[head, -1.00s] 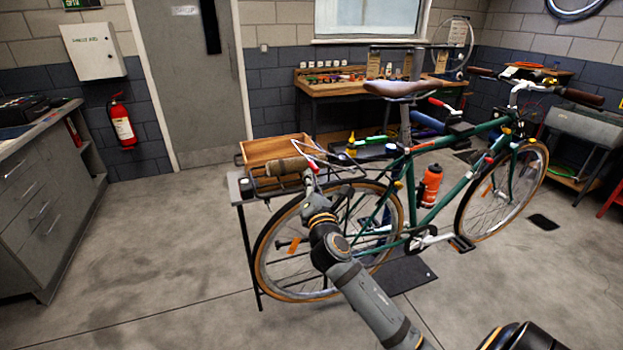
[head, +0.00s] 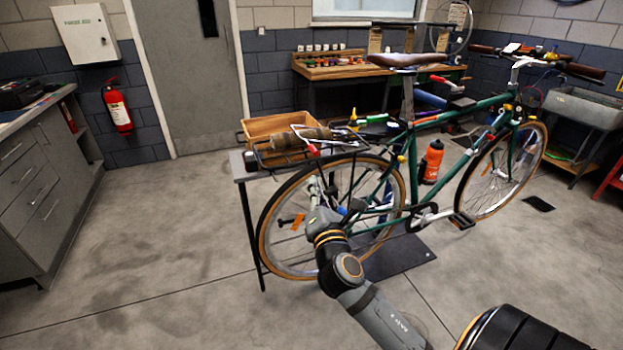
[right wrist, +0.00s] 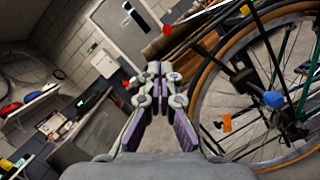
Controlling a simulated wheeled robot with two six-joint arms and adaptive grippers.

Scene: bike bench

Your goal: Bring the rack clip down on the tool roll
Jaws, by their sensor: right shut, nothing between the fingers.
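The brown tool roll (head: 290,140) lies on the black rear rack of the green bike. The rack clip (head: 345,143), thin pale wire with a red tip, is at the right end of the roll. Its red tip shows at the roll's near side; I cannot tell whether the wire presses on the roll. My right gripper (head: 318,188) is shut and empty, below the rack and in front of the rear wheel. In the right wrist view the shut fingers (right wrist: 154,68) are apart from the roll (right wrist: 165,42) and the red tip (right wrist: 167,29). My left gripper is out of view.
A wooden box (head: 270,127) sits behind the roll, over a narrow grey stand (head: 238,166). The spoked rear wheel (head: 270,225) is close to my right gripper. An orange bottle (head: 432,160) is by the frame. The floor at left is clear.

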